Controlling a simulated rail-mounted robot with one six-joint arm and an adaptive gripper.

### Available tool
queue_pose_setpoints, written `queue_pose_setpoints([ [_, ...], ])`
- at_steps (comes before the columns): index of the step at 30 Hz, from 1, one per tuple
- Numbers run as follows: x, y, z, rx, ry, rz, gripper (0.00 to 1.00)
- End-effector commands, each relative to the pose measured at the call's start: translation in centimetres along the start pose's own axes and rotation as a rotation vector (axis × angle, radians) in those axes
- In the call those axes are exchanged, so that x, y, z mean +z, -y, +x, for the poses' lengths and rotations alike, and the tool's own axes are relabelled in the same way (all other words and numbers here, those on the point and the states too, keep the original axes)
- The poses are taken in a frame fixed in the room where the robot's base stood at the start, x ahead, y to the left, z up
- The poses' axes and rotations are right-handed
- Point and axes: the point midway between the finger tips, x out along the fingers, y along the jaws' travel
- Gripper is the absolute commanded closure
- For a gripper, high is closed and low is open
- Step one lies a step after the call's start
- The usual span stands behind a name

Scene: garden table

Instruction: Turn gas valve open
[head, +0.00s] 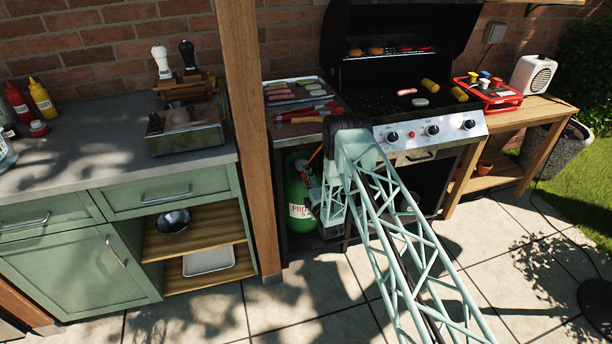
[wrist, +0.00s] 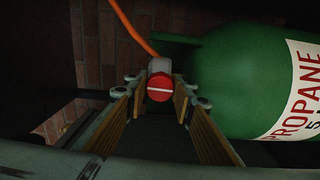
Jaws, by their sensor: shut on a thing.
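The gas valve is a red round knob (wrist: 159,87) with a white bar across its face. In the wrist view it sits near the middle, on a grey fitting with an orange hose (wrist: 134,34), beside the green propane tank (wrist: 225,85). My gripper (wrist: 160,97) has its two wood-coloured fingers on either side of the knob, shut on it. In the head view the tank (head: 301,212) stands under the grill's left side shelf.
The grill (head: 430,129) stands above and to the right of the tank, lid raised, with food on its grate. A wooden post (head: 247,130) rises left of the tank. A tray with food and red-handled tools (head: 320,107) lies on the side shelf. The paving in front is open.

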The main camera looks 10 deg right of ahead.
Motion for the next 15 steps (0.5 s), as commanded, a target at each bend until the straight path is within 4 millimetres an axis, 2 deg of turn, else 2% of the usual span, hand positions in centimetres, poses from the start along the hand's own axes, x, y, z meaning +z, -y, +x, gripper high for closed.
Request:
queue_pose_setpoints([
  [2, 0.03, 0.08, -0.05, -0.001, 0.000, 0.001, 0.88],
  [3, 0.03, 0.08, -0.05, -0.001, 0.000, 0.001, 0.76],
  [7, 0.02, 0.06, -0.04, -0.001, 0.000, 0.001, 0.64],
  [15, 0.01, 0.04, -0.01, -0.001, 0.000, 0.001, 0.63],
])
